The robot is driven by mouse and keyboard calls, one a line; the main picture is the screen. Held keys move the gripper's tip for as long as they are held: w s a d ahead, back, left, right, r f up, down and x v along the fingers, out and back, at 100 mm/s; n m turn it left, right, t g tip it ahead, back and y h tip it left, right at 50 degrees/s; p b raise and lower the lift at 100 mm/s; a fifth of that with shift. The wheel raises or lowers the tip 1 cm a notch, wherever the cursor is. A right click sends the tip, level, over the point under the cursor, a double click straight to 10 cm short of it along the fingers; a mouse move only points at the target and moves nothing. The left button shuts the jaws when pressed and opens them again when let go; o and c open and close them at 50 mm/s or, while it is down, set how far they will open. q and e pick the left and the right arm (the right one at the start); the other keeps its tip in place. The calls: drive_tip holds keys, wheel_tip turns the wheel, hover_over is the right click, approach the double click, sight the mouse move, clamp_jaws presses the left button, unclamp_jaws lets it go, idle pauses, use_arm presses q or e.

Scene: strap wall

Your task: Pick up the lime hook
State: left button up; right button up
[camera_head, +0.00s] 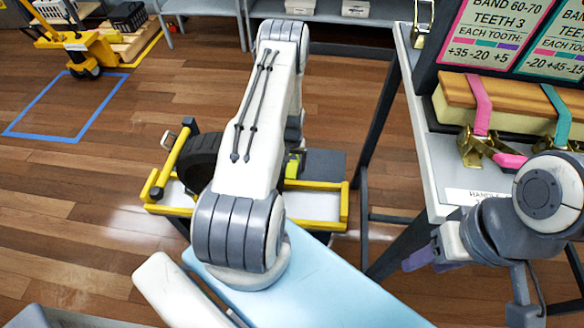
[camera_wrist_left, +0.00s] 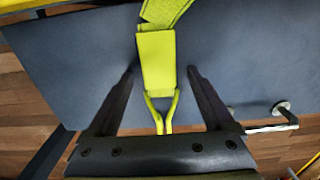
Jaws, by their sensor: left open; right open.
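The lime hook (camera_wrist_left: 161,112) shows in the left wrist view, its wire loop below a lime sleeve on a lime strap (camera_wrist_left: 165,10). It lies in front of a dark grey panel (camera_wrist_left: 70,50). My left gripper (camera_wrist_left: 161,71) is open, with one finger on each side of the sleeve and hook and visible gaps to both. In the head view a small lime piece (camera_head: 293,165) shows beside my left arm, which hides most of the left gripper. My right gripper (camera_head: 420,258) is open and empty beside the bench, far from the lime piece.
A yellow-framed cart (camera_head: 325,212) stands under my left arm. At right, a grey bench (camera_head: 425,130) carries a wooden block (camera_head: 458,90) with pink and teal straps and brass buckles, below charts. A metal fitting (camera_wrist_left: 281,108) sticks out right of the left gripper.

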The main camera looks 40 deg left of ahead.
use_arm(q)
drive_tip(key=c, duration=1.3)
clamp_jaws()
drive_tip(key=shift+r, duration=0.1)
